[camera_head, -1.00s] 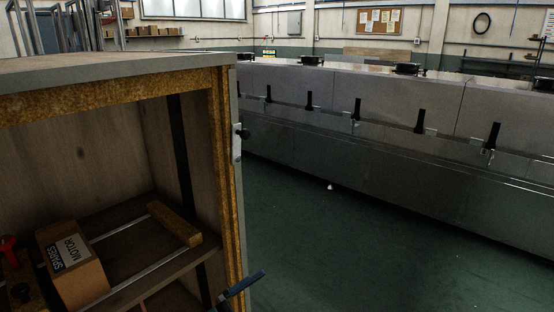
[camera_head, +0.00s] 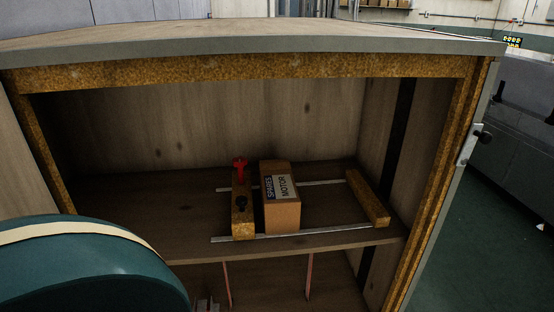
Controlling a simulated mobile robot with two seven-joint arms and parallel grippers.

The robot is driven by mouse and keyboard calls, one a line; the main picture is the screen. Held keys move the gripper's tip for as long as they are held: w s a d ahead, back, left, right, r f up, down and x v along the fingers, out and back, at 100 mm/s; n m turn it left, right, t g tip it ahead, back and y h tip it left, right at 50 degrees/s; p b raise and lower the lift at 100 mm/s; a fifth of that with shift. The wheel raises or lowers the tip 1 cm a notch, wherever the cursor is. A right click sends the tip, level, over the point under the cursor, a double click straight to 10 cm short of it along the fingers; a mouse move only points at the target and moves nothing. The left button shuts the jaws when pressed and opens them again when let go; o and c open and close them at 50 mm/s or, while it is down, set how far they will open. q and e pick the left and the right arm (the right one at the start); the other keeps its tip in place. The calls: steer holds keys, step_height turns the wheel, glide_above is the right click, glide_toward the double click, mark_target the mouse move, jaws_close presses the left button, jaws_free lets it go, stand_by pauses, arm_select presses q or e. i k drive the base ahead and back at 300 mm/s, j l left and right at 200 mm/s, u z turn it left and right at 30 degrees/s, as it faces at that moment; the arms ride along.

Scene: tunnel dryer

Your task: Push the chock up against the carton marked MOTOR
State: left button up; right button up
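The carton marked SPARES MOTOR (camera_head: 282,206) stands on the shelf inside the open wooden cabinet. Just left of it is a yellow-brown block (camera_head: 243,216) with a red knob (camera_head: 240,168) and a black knob on it; this looks like the chock. A narrow gap seems to lie between block and carton. To the right, clearly apart from the carton, is a plain yellow-brown bar (camera_head: 368,198). Two thin metal rails (camera_head: 322,230) run across the shelf under these things. Neither of my grippers can be made out.
The cabinet's top panel (camera_head: 250,38) and right side post (camera_head: 455,170) frame the opening. A large teal rounded part, probably mine, covers the lower left. A lower compartment with thin upright rods lies below the shelf. Green floor and a grey machine (camera_head: 520,130) are at right.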

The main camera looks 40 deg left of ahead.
mark_target(242, 222)
steer(key=u, duration=1.6)
